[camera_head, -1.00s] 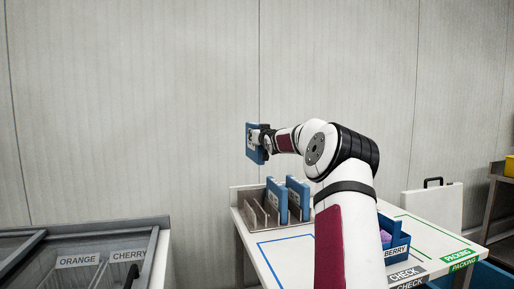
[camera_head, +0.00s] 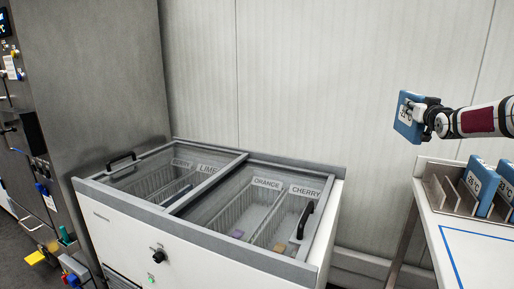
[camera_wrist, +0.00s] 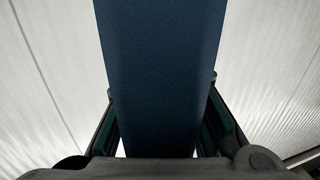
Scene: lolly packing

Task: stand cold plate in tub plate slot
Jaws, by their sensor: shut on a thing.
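A blue cold plate (camera_head: 405,121) with a white label is held upright in the air at the right of the head view. My gripper (camera_head: 425,118) is shut on it. In the wrist view the plate (camera_wrist: 160,70) fills the middle, with a dark finger on each side (camera_wrist: 161,130). Below it, a metal rack (camera_head: 437,190) on the white table holds two more blue plates (camera_head: 480,184), which stand upright in its slots. The tub and its plate slot are not in view.
A chest freezer (camera_head: 130,219) with glass lids stands in the middle, with compartments labelled LIME, ORANGE and CHERRY among others. A tall grey cabinet (camera_head: 95,90) stands at the left. The white table (camera_head: 430,225) with a blue outline is at the right.

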